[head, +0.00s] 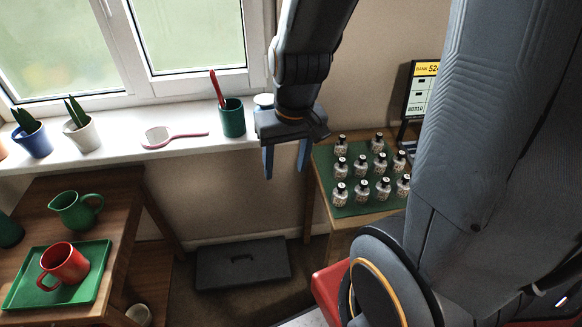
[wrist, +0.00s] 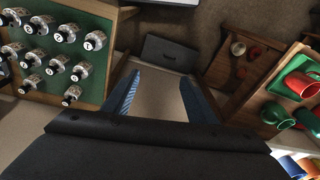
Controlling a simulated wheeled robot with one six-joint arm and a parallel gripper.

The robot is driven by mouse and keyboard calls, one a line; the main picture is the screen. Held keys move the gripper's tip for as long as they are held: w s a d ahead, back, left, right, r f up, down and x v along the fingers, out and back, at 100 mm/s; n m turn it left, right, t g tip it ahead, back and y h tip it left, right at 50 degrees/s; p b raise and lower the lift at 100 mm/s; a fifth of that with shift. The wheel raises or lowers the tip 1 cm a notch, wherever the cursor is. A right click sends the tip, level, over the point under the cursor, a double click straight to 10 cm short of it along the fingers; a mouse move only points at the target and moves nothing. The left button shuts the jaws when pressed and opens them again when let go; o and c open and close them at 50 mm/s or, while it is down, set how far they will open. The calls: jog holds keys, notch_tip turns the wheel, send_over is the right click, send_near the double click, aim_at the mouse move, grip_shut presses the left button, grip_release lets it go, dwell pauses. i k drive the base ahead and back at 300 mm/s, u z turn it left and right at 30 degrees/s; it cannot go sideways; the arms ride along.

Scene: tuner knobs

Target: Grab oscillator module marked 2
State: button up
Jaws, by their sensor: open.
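Several small oscillator modules (head: 361,167), silvery with black-and-white tops, stand upright in rows on a green board (head: 324,157) on a wooden table to the right. In the wrist view the modules (wrist: 58,65) fill the upper left. Their tops carry small marks, too small for me to tell surely which one is the 2. My gripper (head: 286,165) is open and empty, pointing down, left of the board and above the floor. In the wrist view its two blue fingers (wrist: 160,85) are apart with nothing between them. My arm hides the right part of the board.
A windowsill (head: 103,150) holds plant pots, a hand mirror and a green cup (head: 231,118). A grey box (head: 243,264) is on the floor. A display (head: 421,98) stands behind the modules.

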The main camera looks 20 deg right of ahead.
aim_at(360, 195)
jog(key=z, duration=0.5)
jog(key=k, duration=1.15)
jog(key=z, duration=1.2)
jog(key=i, duration=0.9)
jog(key=u, duration=0.8)
jog(key=i, duration=0.45)
jog(key=u, duration=0.4)
